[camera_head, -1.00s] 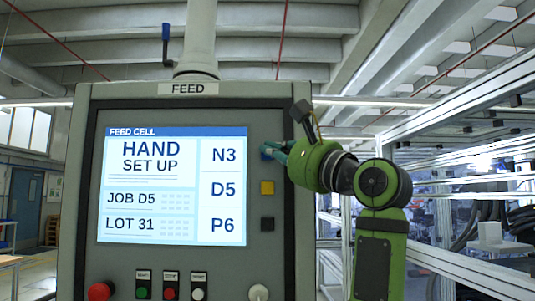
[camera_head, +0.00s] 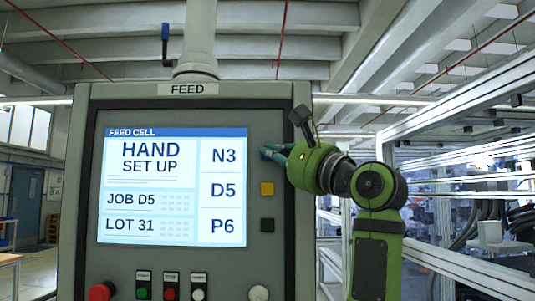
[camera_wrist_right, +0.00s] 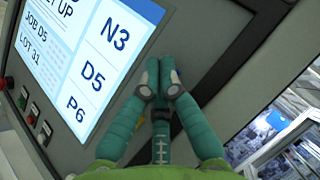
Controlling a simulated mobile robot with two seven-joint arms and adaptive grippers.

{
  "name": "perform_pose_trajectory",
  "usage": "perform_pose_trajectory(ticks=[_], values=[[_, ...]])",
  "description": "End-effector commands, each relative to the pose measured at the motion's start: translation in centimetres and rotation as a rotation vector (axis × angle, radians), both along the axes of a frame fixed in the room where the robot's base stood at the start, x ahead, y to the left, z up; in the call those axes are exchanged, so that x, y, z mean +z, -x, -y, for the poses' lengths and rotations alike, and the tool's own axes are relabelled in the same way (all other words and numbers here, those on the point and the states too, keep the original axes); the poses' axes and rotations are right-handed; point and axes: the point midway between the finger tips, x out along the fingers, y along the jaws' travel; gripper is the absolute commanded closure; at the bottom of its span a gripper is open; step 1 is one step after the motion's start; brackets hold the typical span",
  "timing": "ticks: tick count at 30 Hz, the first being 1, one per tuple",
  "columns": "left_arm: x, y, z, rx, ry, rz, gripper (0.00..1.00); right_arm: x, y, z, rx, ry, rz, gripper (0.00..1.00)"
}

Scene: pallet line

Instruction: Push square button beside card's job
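The FEED panel's lit screen (camera_head: 172,187) reads HAND SET UP, JOB D5 and LOT 31, with N3, D5 and P6 down its right side. A yellow square button (camera_head: 267,188) sits beside D5, and a dark square button (camera_head: 267,224) beside P6. My right gripper (camera_head: 269,152) is at the square position beside N3, its fingers covering most of a blue button there. In the wrist view my right gripper (camera_wrist_right: 159,78) has its fingertips together, with nothing seen between them, in front of the panel. Contact cannot be told. My left gripper is not in view. No separate card shows.
Below the screen are a red knob (camera_head: 101,291), a green button (camera_head: 142,293), a red button (camera_head: 169,294), a white button (camera_head: 198,294) and a pale knob (camera_head: 258,293). A metal frame structure (camera_head: 450,140) stands to the right.

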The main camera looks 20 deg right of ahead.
Motion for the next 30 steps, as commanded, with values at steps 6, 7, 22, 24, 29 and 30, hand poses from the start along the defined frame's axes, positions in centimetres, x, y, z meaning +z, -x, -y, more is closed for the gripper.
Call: perform_pose_trajectory(ticks=[6,7,22,24,29,30], values=[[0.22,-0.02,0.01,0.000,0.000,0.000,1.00,0.00,-0.30,0.07,0.001,0.000,-0.001,1.00],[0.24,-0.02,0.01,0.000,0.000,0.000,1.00,0.00,-0.34,0.08,0.001,0.000,-0.001,1.00],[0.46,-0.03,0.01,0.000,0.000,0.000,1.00,-0.03,-0.73,0.23,-0.001,0.000,0.000,1.00],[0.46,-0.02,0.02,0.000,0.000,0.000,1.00,-0.03,-0.73,0.23,-0.001,0.000,0.000,1.00],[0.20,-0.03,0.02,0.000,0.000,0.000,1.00,-0.10,-0.48,0.16,-0.001,-0.001,0.000,1.00],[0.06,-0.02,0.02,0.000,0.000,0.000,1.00,-0.13,-0.31,0.12,0.000,-0.001,0.001,1.00]])
